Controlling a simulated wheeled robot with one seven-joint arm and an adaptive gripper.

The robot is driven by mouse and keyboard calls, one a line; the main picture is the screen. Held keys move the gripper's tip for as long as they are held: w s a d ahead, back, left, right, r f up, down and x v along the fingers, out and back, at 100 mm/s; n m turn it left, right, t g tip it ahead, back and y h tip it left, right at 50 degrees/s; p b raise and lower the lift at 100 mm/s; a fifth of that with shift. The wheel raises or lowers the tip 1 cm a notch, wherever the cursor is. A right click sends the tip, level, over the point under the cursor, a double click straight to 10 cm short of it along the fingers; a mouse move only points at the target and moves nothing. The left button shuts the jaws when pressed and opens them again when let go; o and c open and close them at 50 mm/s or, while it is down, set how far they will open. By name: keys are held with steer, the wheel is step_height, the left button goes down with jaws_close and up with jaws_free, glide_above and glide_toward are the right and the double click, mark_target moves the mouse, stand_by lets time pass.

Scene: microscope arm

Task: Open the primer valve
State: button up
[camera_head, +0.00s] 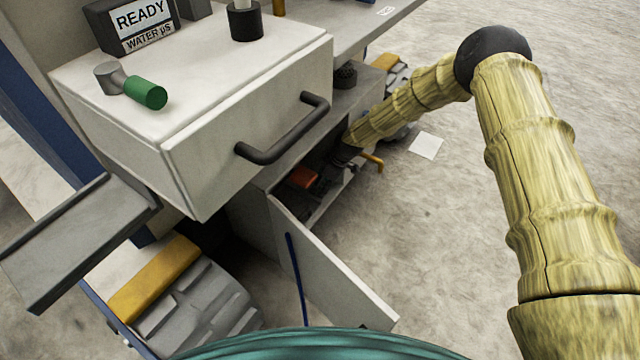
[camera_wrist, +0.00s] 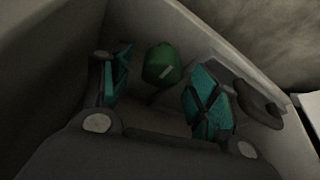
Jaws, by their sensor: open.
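A green rounded knob (camera_wrist: 162,64) with a white line on it shows in the wrist view, inside a grey compartment. It may be the primer valve, but no label can be read. My gripper (camera_wrist: 160,86) is open, with its teal-padded fingers on the left and right of the knob. The knob appears a little beyond the gap, and I cannot tell whether either finger touches it. In the head view my gripper (camera_head: 332,172) reaches into the open lower cabinet (camera_head: 262,205) and is mostly hidden; the green knob is not visible there.
A cabinet door (camera_head: 330,270) hangs open at the front. Above is a white drawer-like box (camera_head: 245,120) with a dark handle (camera_head: 285,135) and a green-ended lever (camera_head: 145,92) on top. An orange-red part (camera_head: 302,178) lies near my gripper. The compartment wall (camera_wrist: 225,45) is close on the right.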

steer(key=v, duration=1.1)
steer(key=s+d+f+m+p, duration=0.1)
steer(key=s+d+f+m, duration=0.3)
steer(key=s, duration=0.6)
steer(key=s+f+m+g+h, duration=0.1)
steer(key=s+f, duration=0.4)
steer(key=s, duration=0.4)
steer(key=s+d+f+m+p, duration=0.1)
steer(key=s+d+f+m, duration=0.3)
steer(key=s, duration=0.6)
steer(key=s+d+r+m+h+p, duration=0.1)
steer(key=s+d+r+m+h, duration=0.3)
steer(key=s, duration=0.8)
steer(key=s+d+f+m+y+p, duration=0.1)
steer(key=s+d+m, duration=0.1)
steer(key=s+d, duration=0.65)
step_height(320, 180, up, 38)
steer(key=s+a+p, duration=0.2)
steer(key=p, duration=3.5)
steer(key=shift+s, duration=0.3)
